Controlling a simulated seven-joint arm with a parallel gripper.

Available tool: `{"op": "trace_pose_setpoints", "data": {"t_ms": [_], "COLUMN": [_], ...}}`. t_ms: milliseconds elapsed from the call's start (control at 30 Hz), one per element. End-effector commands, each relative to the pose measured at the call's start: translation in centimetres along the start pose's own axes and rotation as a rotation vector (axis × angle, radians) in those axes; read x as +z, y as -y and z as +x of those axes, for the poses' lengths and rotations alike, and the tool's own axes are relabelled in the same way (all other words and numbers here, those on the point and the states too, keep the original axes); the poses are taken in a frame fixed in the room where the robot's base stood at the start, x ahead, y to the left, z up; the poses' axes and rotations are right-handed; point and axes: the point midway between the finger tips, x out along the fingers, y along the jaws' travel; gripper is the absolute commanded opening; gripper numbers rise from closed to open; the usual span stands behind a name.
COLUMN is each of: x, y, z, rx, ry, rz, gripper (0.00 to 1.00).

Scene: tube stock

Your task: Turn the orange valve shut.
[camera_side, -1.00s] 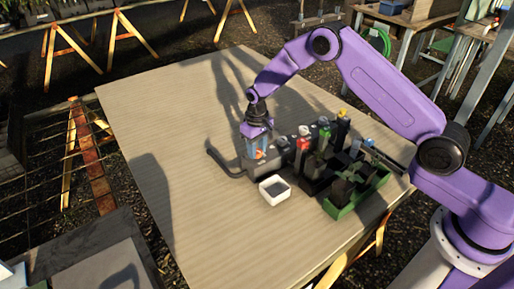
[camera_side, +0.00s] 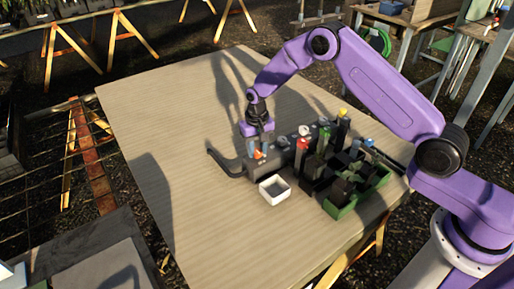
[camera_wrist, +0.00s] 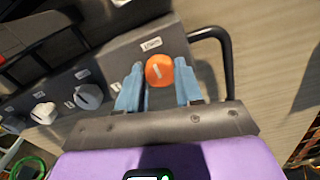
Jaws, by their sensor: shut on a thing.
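The orange valve (camera_wrist: 159,70) is a round knob with a short pale line on its face. It sits on a dark grey block (camera_wrist: 118,58), below a small white label. In the side view the valve (camera_side: 258,155) shows at the left end of the block, partly hidden by the fingers. My gripper (camera_wrist: 159,80) points down at the block, with one blue finger on either side of the valve, and is shut on it. The line on the knob runs roughly up and down in the wrist view, slightly tilted.
A grey knob (camera_wrist: 89,97) and a white knob (camera_wrist: 43,113) sit farther along the block. A black hose (camera_side: 227,164) curves from its left end. A white open box (camera_side: 274,190) stands in front, beside a green tray (camera_side: 346,207). Several capped tubes stand close right. The table's left is clear.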

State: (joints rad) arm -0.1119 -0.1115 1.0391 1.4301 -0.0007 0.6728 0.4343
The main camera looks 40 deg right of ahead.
Motion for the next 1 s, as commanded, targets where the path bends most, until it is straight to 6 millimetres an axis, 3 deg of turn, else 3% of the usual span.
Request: {"op": "trace_pose_setpoints", "data": {"t_ms": [133, 167, 200, 233, 633, 767, 1000], "x": [0.0, 0.0, 0.0, 0.0, -0.1, -0.1, -0.1], "y": [0.0, 0.0, 0.0, 0.0, 0.0, 0.1, 0.0], "z": [-0.1, -0.1, -0.1, 0.0, -0.8, -2.7, -7.7], "rx": [-0.001, -0.001, -0.001, -0.001, -0.002, -0.003, -0.003], "ry": [0.000, 0.000, 0.000, 0.000, -0.002, -0.005, -0.005], "rz": [0.003, 0.003, 0.003, 0.003, 0.001, 0.001, 0.001], "gripper": [0.05, 0.45, 0.58, 0.61, 0.61, 0.61, 0.61]}}
